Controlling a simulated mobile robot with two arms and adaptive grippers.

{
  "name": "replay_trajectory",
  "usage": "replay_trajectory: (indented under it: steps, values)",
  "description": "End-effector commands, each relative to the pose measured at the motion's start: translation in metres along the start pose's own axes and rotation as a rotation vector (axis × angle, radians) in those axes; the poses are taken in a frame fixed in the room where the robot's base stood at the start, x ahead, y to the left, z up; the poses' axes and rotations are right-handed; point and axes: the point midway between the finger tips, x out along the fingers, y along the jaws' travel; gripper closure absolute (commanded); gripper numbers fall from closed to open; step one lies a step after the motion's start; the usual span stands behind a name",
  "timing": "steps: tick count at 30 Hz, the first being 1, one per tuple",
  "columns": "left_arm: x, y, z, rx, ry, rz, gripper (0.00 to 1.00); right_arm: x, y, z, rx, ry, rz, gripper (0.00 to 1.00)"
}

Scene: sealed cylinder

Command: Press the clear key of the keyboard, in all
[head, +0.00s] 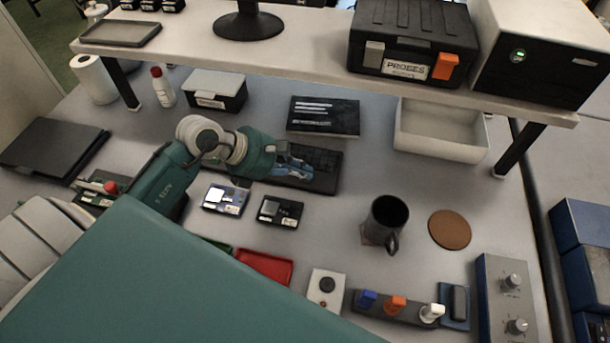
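A black keyboard (322,172) lies on the grey bench in the middle of the head view, below the shelf. My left arm comes in from the left, and my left gripper (296,169) is over the left part of the keyboard, covering some keys. Its bluish fingers point right, low over the keys; I cannot tell if they touch. Whether the fingers are open or shut is too small to tell. The individual key labels, including the clear key, cannot be read. My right gripper is not in view.
A dark mug (385,221) and a brown coaster (449,229) stand to the right. A raised shelf (300,60) crosses the back. A red tray (264,267) is nearer.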

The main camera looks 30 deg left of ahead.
Motion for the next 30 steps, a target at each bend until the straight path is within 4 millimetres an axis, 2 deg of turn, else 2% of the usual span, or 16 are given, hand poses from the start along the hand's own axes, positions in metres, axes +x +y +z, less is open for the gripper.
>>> replay_trajectory:
  steps: [19,30]
  values:
    - [0.003,-0.001,-0.003,-0.001,0.001,-0.001,1.00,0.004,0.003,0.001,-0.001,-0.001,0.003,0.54]
    - [-0.008,-0.001,0.008,0.000,0.001,-0.001,1.00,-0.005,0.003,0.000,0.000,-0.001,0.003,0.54]
